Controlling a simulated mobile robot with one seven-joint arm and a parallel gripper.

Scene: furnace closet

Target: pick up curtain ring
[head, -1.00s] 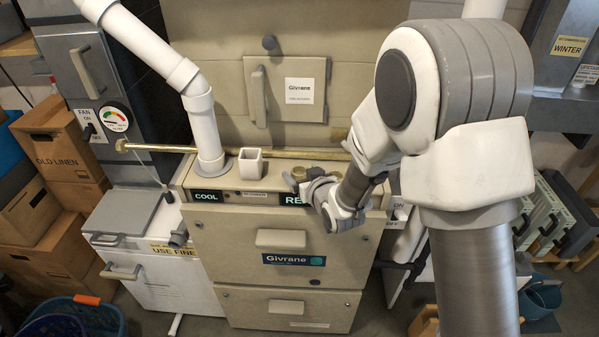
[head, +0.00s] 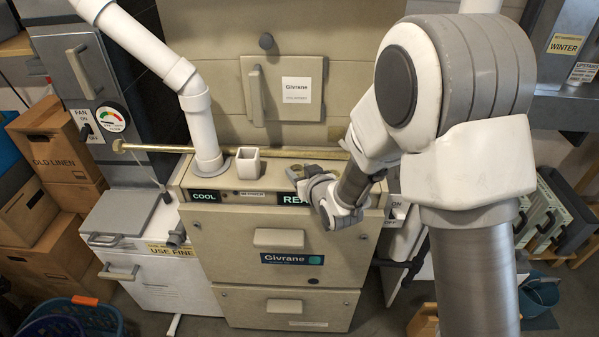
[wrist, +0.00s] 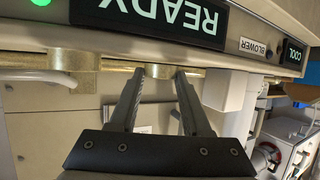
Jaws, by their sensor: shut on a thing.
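A small brass-coloured ring (wrist: 160,72) shows between my fingertips in the wrist view, at the top of the furnace cabinet. My gripper (wrist: 160,76) has its two dark fingers some way apart, closed on the ring's sides. In the head view my gripper (head: 301,174) reaches the cabinet top just above the lit READY sign, right of the white square cup. The held ring is mostly hidden there by my gripper. Another brass piece (wrist: 68,60) stands left of the fingers in the wrist view.
The white square cup (head: 248,163) and a white vent pipe (head: 205,130) stand on the cabinet top left of my gripper. A brass rod (head: 150,148) runs along behind them. The furnace back panel (head: 225,90) rises behind. Boxes (head: 60,150) stand far left.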

